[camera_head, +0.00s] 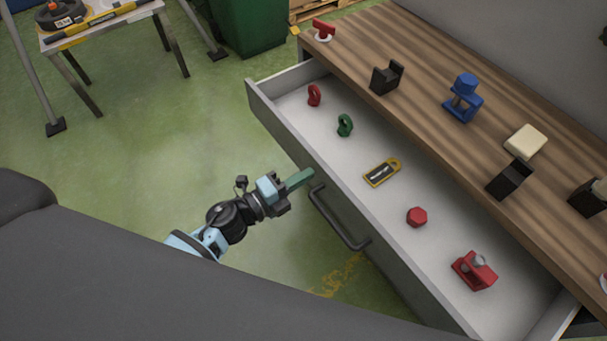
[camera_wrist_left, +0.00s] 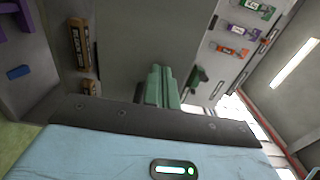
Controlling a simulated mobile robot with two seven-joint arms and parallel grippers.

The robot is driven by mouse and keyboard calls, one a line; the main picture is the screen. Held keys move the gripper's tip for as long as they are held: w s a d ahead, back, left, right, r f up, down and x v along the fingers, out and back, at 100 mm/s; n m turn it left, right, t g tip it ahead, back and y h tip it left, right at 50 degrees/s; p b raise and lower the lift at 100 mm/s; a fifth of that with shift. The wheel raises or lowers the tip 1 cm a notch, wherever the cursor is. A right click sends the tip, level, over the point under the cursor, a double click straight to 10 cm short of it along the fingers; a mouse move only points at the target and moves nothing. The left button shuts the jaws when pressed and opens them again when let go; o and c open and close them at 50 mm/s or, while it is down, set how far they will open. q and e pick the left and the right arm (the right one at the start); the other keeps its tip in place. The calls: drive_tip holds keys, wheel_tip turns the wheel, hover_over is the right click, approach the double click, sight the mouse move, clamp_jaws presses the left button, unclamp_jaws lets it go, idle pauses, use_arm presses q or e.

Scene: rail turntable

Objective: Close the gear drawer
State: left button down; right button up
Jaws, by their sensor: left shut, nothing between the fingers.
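The gear drawer (camera_head: 290,137) is pulled out from under a wooden workbench. Its dark bar handle (camera_head: 338,220) is on the front face. Inside lie a red ring (camera_head: 314,95), a green ring (camera_head: 345,125), a yellow-framed tool (camera_head: 382,172), a red hexagonal piece (camera_head: 417,217) and a red block (camera_head: 474,270). My left gripper (camera_head: 308,176) is shut and empty, its green fingers close to the drawer front, just above the handle's far end. I cannot tell whether they touch. The green fingers also show in the left wrist view (camera_wrist_left: 160,85). My right gripper is not in view.
The wooden benchtop (camera_head: 440,115) holds a blue vise-like piece (camera_head: 464,98), black blocks (camera_head: 386,78), a cream block (camera_head: 525,142) and a red piece (camera_head: 324,30). A small table (camera_head: 108,22) and a green bin (camera_head: 246,25) stand behind. The green floor left of the drawer is clear.

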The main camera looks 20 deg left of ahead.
use_arm(q)
drive_tip(key=shift+w+d, duration=0.2)
drive_tip(key=shift+w, duration=0.05)
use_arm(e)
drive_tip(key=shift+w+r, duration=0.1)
use_arm(q)
drive_tip(key=b, duration=0.4)
hover_over(368, 151)
drive_tip(key=v, duration=0.6)
drive_tip(key=shift+f, duration=0.1)
drive_tip(key=b+x, duration=0.1)
drive_tip(key=x, duration=0.4)
drive_tip(key=shift+w+d, duration=0.25)
drive_tip(key=shift+w, duration=0.15)
drive_tip(key=shift+r, duration=0.3)
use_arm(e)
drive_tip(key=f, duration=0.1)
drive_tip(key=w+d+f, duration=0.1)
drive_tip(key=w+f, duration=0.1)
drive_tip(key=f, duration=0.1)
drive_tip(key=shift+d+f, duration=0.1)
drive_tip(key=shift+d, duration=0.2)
use_arm(q)
drive_tip(key=shift+d+r, duration=0.1)
drive_tip(key=shift+r, duration=0.05)
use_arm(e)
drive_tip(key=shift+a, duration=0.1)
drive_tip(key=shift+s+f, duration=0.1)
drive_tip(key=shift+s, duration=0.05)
